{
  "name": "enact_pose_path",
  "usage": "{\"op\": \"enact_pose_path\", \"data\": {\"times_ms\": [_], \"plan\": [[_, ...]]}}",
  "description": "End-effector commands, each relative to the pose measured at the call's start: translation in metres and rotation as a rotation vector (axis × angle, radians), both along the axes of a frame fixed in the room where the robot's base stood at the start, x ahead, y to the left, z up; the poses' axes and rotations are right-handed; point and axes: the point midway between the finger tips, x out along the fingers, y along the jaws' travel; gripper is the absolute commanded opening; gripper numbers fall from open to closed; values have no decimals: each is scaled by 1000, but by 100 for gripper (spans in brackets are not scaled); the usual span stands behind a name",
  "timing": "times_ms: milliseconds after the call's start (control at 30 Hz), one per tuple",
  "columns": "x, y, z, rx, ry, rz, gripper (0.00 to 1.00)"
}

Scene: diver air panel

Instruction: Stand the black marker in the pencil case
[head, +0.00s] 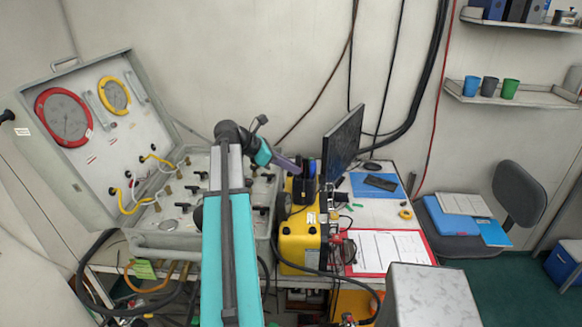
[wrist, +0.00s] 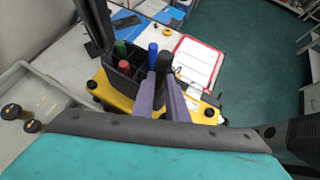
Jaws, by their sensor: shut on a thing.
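The black pencil case (wrist: 121,77), with divided compartments, stands on the yellow case. In the wrist view a green marker (wrist: 120,47) and a red marker (wrist: 124,66) stand in it. A blue marker (wrist: 152,54) stands upright at its right side. My gripper (wrist: 161,90) is shut on the black marker (wrist: 165,64), which shows upright just right of the blue one. The purple fingers hide its lower part, so I cannot tell whether it is inside a compartment. In the head view my gripper (head: 294,166) is at the left side of the pencil case (head: 303,188).
A monitor (head: 343,139) rises close behind the pencil case. A red clipboard (head: 385,251) lies to the right. Cables hang around the yellow case.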

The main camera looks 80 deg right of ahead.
Motion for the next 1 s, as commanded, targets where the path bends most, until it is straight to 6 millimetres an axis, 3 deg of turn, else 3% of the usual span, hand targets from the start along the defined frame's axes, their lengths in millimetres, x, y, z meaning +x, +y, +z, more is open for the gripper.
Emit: {"op": "enact_pose_path", "data": {"times_ms": [1000], "plan": [[-1, 0, -8, 0, 0, 0, 0]]}}
